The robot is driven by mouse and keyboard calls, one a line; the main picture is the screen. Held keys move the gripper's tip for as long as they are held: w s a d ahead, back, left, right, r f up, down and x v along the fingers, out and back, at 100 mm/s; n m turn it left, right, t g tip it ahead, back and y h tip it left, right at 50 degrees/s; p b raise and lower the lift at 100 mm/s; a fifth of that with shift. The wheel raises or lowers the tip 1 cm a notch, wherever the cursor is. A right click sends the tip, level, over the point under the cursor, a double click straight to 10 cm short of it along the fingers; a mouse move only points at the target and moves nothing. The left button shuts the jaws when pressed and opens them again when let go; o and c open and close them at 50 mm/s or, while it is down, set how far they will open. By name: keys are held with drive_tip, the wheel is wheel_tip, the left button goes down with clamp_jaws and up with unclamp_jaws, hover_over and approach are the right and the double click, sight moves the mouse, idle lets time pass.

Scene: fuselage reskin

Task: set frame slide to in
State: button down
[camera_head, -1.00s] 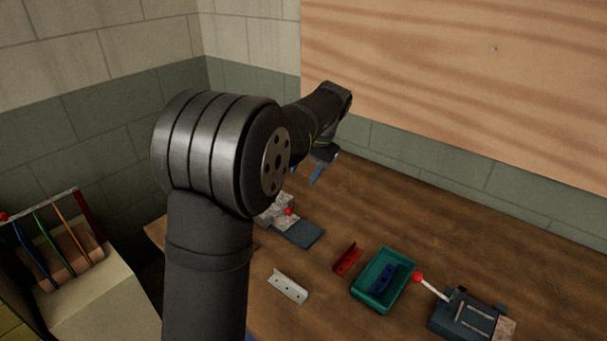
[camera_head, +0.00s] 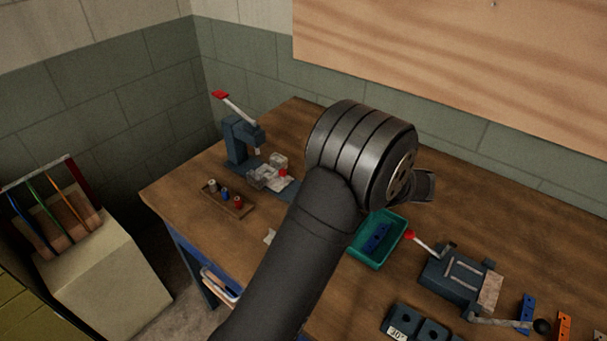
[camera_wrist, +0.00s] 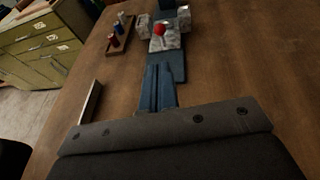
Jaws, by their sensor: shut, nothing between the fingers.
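A pale metal slide with a red ball knob (camera_head: 283,173) sits on a blue base plate (camera_head: 287,189) at the back left of the bench, near a blue lever press. In the wrist view the red knob (camera_wrist: 160,31) stands between pale blocks (camera_wrist: 145,25), on the blue base plate (camera_wrist: 165,66) ahead of the fingers. My gripper (camera_wrist: 158,68) shows there with its blue fingers together and empty, pointing toward the knob, apparently apart from it. The head view does not show the fingers; my arm hides part of the bench.
The blue press (camera_head: 238,140) has a raised red-tipped lever. A wooden rack (camera_head: 228,200) with small coloured parts stands left of the slide. A teal bin (camera_head: 362,258) and a clamp fixture with a red-knobbed lever (camera_head: 455,275) are at right.

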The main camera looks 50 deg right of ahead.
approach(283, 167)
drive_tip(key=a, duration=0.1)
drive_tip(key=w+a, duration=0.1)
drive_tip(key=a, duration=0.3)
drive_tip(key=shift+w+r, duration=0.3)
drive_tip(key=shift+w, duration=0.05)
drive_tip(key=shift+w+r, duration=0.1)
drive_tip(key=shift+w, duration=2.2)
drive_tip(key=v, duration=1.4)
drive_tip(key=shift+s, duration=0.4)
